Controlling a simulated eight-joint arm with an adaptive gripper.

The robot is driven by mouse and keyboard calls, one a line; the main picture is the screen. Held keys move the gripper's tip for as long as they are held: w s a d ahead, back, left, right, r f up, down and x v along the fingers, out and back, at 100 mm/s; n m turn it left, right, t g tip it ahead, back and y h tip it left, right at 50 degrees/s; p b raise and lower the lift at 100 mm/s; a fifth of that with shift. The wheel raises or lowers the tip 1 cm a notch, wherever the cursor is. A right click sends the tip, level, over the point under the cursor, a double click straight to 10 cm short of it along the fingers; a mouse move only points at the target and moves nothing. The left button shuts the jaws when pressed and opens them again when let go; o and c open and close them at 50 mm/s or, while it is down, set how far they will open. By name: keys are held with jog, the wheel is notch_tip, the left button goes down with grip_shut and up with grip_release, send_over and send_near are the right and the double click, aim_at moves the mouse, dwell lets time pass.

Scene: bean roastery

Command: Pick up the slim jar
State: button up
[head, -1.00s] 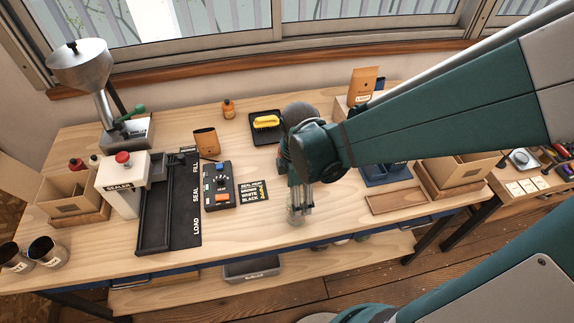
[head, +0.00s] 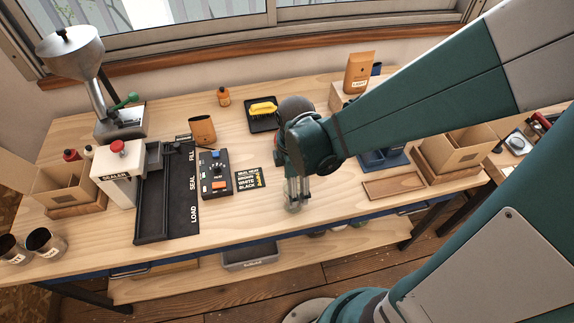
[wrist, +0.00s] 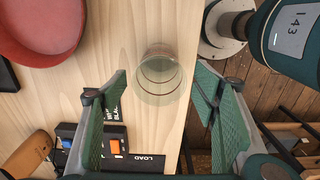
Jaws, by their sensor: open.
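The slim jar, a clear glass jar (wrist: 160,78), shows in the wrist view on the pale wooden bench near its front edge. It looks empty. My gripper (wrist: 161,90) is open, with one green-padded finger on each side of the jar in the picture. I see no contact between fingers and jar. In the head view my gripper (head: 297,187) points down at the jar (head: 292,208), which is partly hidden behind the fingers. The exact height of the fingertips against the jar is hard to tell.
A control box (head: 215,174), a label card (head: 250,179) and the black sealer bed (head: 168,195) lie left of the jar. A wooden tray (head: 392,185) lies to the right. The bench edge (wrist: 193,100) is close.

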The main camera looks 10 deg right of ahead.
jog(key=shift+f, duration=0.15)
jog(key=shift+d+f+b, duration=0.15)
jog(key=shift+f+b, duration=0.25)
jog(key=shift+f, duration=2.05)
jog(key=c, duration=1.1)
